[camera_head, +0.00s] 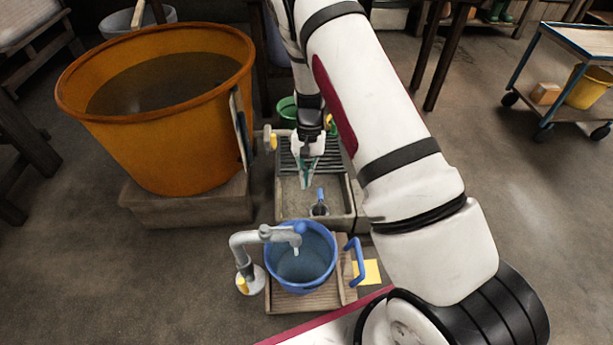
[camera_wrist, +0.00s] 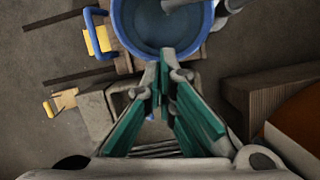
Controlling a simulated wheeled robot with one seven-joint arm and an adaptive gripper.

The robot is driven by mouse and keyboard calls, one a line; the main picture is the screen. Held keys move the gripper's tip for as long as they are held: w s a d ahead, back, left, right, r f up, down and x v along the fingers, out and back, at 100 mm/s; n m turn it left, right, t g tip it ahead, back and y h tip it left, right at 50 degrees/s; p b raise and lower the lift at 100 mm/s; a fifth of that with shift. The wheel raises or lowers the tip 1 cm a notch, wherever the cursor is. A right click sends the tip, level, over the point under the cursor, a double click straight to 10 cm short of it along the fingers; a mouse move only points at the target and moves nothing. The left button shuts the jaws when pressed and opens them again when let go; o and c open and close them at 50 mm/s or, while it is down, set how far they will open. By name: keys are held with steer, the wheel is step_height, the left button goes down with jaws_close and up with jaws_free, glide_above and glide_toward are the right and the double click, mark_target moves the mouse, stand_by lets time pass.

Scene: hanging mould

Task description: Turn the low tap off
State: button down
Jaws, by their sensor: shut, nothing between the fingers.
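A grey tap (camera_head: 264,236) stands at the left of a blue bucket (camera_head: 302,285), its spout over the bucket. A blue part sits on top near the spout end, and a yellow piece is at its foot. Whether water flows from it I cannot tell. The bucket holds bluish water; it also shows in the wrist view (camera_wrist: 146,40), with part of the grey spout (camera_wrist: 176,3) above it. My gripper (camera_head: 306,182) is shut and empty, pointing down over the stone basin, behind the bucket.
A stone basin (camera_head: 283,210) holds a small blue-handled vessel (camera_head: 320,203). A large orange tub (camera_head: 160,140) stands on a block at the left. A yellow-ended fitting (camera_head: 272,139) is beside my gripper.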

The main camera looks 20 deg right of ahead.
steer(key=s+a+f+b, duration=0.2)
steer(key=s+f+b, duration=0.1)
steer(key=s+f, duration=0.2)
steer(key=shift+a+f, duration=0.4)
steer(key=shift+f, duration=0.3)
steer(key=shift+s, duration=0.15)
